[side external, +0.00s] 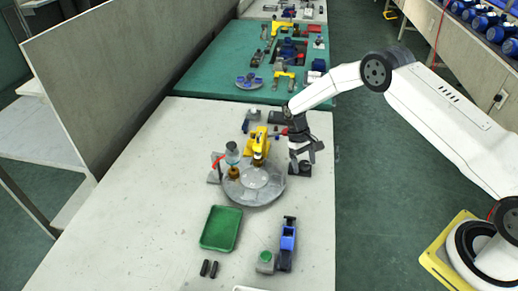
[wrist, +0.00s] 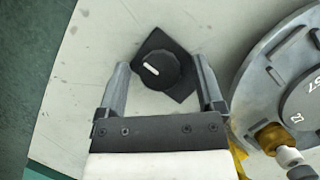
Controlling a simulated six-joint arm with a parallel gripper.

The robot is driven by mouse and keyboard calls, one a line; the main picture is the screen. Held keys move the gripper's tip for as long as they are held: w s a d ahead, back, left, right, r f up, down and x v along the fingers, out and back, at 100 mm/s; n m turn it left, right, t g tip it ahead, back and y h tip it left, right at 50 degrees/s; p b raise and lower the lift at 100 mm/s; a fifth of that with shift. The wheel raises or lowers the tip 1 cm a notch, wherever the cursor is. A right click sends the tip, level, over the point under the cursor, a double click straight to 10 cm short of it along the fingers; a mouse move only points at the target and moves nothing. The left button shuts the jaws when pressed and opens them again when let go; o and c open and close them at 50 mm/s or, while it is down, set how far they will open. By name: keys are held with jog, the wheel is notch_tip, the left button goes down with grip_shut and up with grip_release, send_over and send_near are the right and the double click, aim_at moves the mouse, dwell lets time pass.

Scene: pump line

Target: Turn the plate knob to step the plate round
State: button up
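The plate knob (wrist: 160,70) is a round black knob with a white pointer line on a dark square base. The pointer slants to the upper left in the wrist view. The knob and base also show in the side view (side external: 301,170), partly behind my gripper. My gripper (side external: 304,155) points down over the knob. In the wrist view my gripper (wrist: 160,62) is open, with one finger to each side of the knob and gaps between. The round grey plate (side external: 268,192) lies left of the knob; its edge, with numbers, shows in the wrist view (wrist: 262,75).
A yellow device (side external: 258,146) and a glass-topped fitting (side external: 232,155) stand at the plate. A green tray (side external: 221,229), a blue device (side external: 287,245) and two black pegs (side external: 209,268) are nearer on the white table (side external: 140,200). The table edge is close right of the knob.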

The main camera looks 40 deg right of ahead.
jog(key=shift+r, duration=0.1)
jog(key=v, duration=0.7)
jog(key=shift+w+r, duration=0.2)
jog(key=shift+r, duration=0.1)
dwell(0.4)
jog(key=s+a+r+t, duration=0.2)
jog(key=s+r+t, duration=0.2)
jog(key=s+r, duration=0.5)
jog(key=s+a+r+t, duration=0.1)
jog(key=s+r+t, duration=0.2)
jog(key=s, duration=1.2)
